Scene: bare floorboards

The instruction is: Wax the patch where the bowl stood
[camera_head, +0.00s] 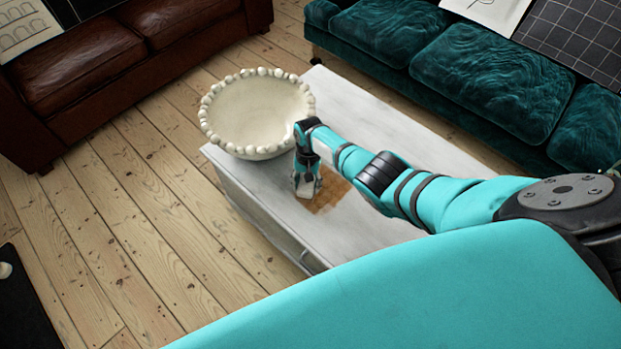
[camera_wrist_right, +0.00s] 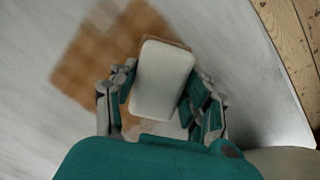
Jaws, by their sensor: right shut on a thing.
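A large cream bowl (camera_head: 256,112) with a beaded rim stands at the far left end of the pale table (camera_head: 366,128). A brown, checkered patch (camera_head: 327,190) shows on the table top nearer to me, beside the bowl; it also shows in the right wrist view (camera_wrist_right: 92,66). My right gripper (camera_head: 306,188) is over the patch's left edge. In the right wrist view my right gripper (camera_wrist_right: 163,98) is shut on a white block-shaped pad (camera_wrist_right: 163,76), which covers part of the patch. I cannot tell whether the pad touches the table. My left gripper is out of view.
A brown leather sofa (camera_head: 140,50) stands at the upper left and a teal sofa (camera_head: 450,65) along the upper right, close to the table. Bare floorboards (camera_head: 130,220) lie open to the left. A dark mat (camera_head: 25,305) lies at the lower left.

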